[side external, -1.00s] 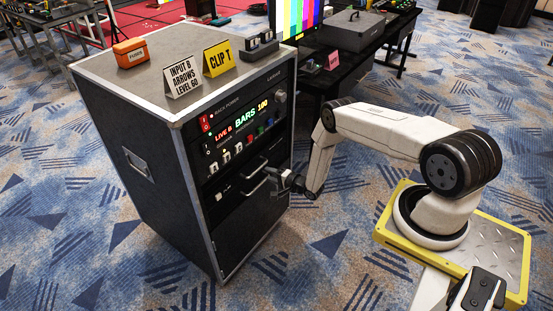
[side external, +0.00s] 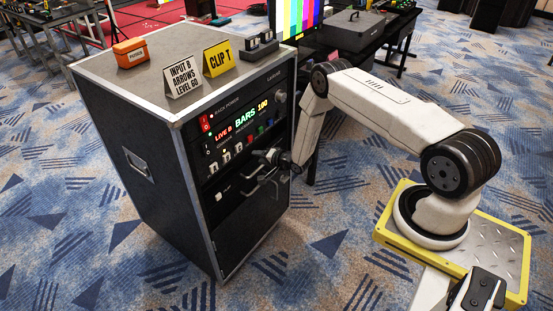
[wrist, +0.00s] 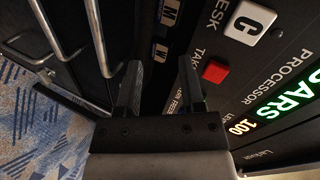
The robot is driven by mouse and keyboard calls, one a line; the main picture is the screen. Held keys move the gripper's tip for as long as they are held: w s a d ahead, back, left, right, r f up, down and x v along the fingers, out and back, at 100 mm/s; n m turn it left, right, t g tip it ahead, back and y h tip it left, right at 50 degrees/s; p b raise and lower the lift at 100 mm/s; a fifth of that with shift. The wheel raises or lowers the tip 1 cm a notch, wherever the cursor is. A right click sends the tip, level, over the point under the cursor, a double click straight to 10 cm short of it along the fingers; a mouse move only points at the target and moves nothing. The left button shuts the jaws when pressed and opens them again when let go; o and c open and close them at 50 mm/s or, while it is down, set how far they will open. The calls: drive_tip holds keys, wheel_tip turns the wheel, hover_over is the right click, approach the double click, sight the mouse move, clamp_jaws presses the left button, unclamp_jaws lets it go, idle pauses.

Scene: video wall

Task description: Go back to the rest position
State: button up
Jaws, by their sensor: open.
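My gripper (side external: 268,157) is at the front face of the black rack cabinet (side external: 150,215), just above the drawer handles. In the wrist view its two dark fingers (wrist: 160,88) are apart with nothing held between them. Behind them is the rack panel with a red button (wrist: 215,71) and a white key marked C (wrist: 250,20). Whether a fingertip touches the panel I cannot tell. The green display (wrist: 270,105) reads BARS 100 and is lit. In the side view the red display (side external: 224,133) reads LIVE B.
Metal drawer handles (wrist: 95,30) stick out close to my gripper. On the cabinet top stand a white sign (side external: 183,78), a yellow CLIP T sign (side external: 218,58) and an orange box (side external: 130,52). Carpet in front is clear.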

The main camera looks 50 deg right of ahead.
drive_tip(key=s+a+r+n+g, duration=0.2)
drive_tip(key=a+r+n+g, duration=0.15)
drive_tip(key=r, duration=0.55)
drive_tip(key=s+a+r+n+g, duration=0.25)
drive_tip(key=a+r+n, duration=0.2)
drive_tip(key=r, duration=0.55)
drive_tip(key=s+a+r+n+g, duration=0.2)
drive_tip(key=s+a+r+n, duration=0.1)
drive_tip(key=s, duration=0.7)
drive_tip(key=s+a+r+n+g, duration=0.2)
drive_tip(key=s+a+r, duration=0.4)
drive_tip(key=s, duration=0.5)
drive_tip(key=shift+s+a+n+g, duration=0.15)
drive_tip(key=shift+a+n+g, duration=0.2)
drive_tip(key=shift+n, duration=0.55)
drive_tip(key=shift+c, duration=0.2)
